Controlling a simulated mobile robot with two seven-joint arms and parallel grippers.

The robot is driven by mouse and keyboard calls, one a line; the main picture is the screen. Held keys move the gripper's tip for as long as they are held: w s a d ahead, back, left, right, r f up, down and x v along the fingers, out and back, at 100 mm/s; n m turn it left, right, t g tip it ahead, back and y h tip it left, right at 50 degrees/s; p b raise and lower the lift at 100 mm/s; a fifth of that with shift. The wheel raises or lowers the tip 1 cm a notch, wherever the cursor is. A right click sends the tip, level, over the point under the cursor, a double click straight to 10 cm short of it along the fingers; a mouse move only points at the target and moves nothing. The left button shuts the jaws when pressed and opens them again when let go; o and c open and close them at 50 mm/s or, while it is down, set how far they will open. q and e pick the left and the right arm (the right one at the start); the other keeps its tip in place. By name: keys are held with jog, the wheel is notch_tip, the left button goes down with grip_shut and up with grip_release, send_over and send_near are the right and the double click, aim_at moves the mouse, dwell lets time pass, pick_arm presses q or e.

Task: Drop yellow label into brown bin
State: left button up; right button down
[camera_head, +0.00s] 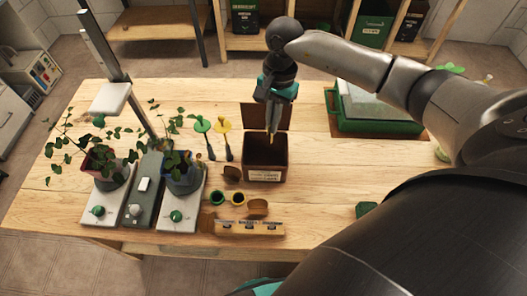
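The brown bin (265,174) stands open on the table, with a pale printed tag on its front and its lid raised at the back. My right gripper (272,128) points down over the bin's opening. Its fingers are close together, and a small strip of yellow, the yellow label (271,138), shows at their tips. The rest of the label is hidden by the fingers. The label's tip is over the dark inside of the bin. My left gripper is not in view.
Left of the bin stand a green and a yellow round-topped tool (222,126) and potted plants on grey stands (185,205). In front are small cups (217,197) and a wooden block rack (248,228). A green tray (375,126) with a clear cover is at the right.

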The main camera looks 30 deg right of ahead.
aim_at(271, 143)
jog(key=shift+f+b, duration=0.9)
jog(key=shift+f, duration=1.1)
jog(key=c, duration=1)
grip_release()
jog(key=shift+r, duration=0.1)
notch_tip(271, 143, up, 15)
jog(key=w+d, duration=0.1)
jog(key=d, duration=0.1)
jog(key=shift+b, duration=0.35)
